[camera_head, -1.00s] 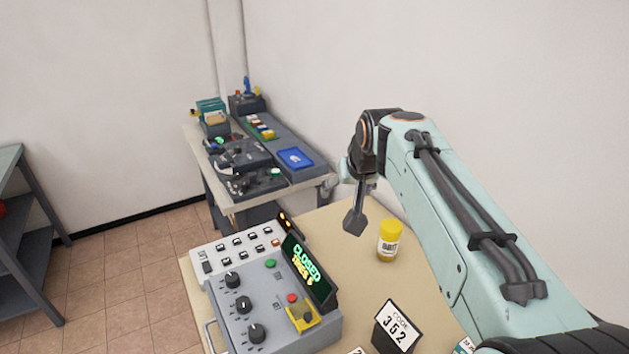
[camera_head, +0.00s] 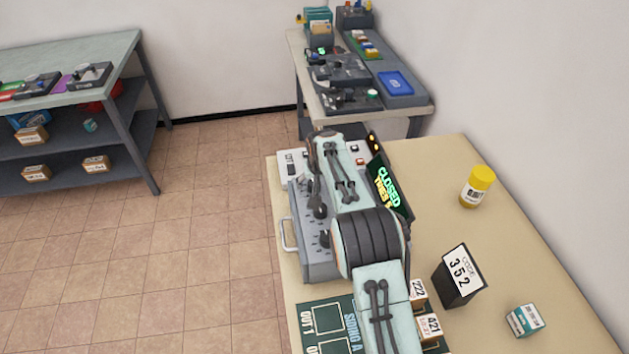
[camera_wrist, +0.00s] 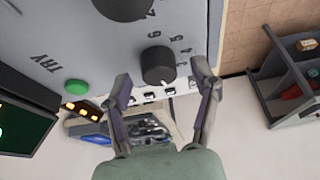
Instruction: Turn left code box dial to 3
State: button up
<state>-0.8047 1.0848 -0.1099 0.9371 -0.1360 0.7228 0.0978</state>
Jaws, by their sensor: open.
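The grey code box (camera_head: 318,262) stands on the near table, mostly covered by my arm in the head view. In the wrist view, a black dial (camera_wrist: 158,65) sits on its grey face with printed numbers around it; I cannot tell its pointed number. My gripper (camera_wrist: 161,74) is open, with one finger on each side of that dial's near edge; contact is not clear. A second dial (camera_wrist: 122,4) is cut off at the top edge. The box's screen (camera_head: 388,188) reads CLOSED. A card stand (camera_head: 460,275) shows CODE 352.
A green button (camera_wrist: 76,87) lies left of the dial. The switch panel (camera_head: 287,168) adjoins the box. A yellow-lidded jar (camera_head: 477,187), a small box (camera_head: 525,320) and number blocks (camera_head: 418,293) stand on the table. A shelf unit (camera_head: 140,125) is at left.

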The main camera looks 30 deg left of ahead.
jog(key=shift+f, duration=0.15)
grip_shut()
jog(key=shift+n, duration=0.4)
jog(key=n+g+y, duration=0.1)
jog(key=n, duration=0.2)
jog(key=shift+w+n, duration=0.1)
jog(key=shift+n, duration=0.2)
jog(key=shift+d+n+g, duration=0.1)
jog(key=shift+n+g, duration=0.8)
jog(key=shift+n, duration=0.8)
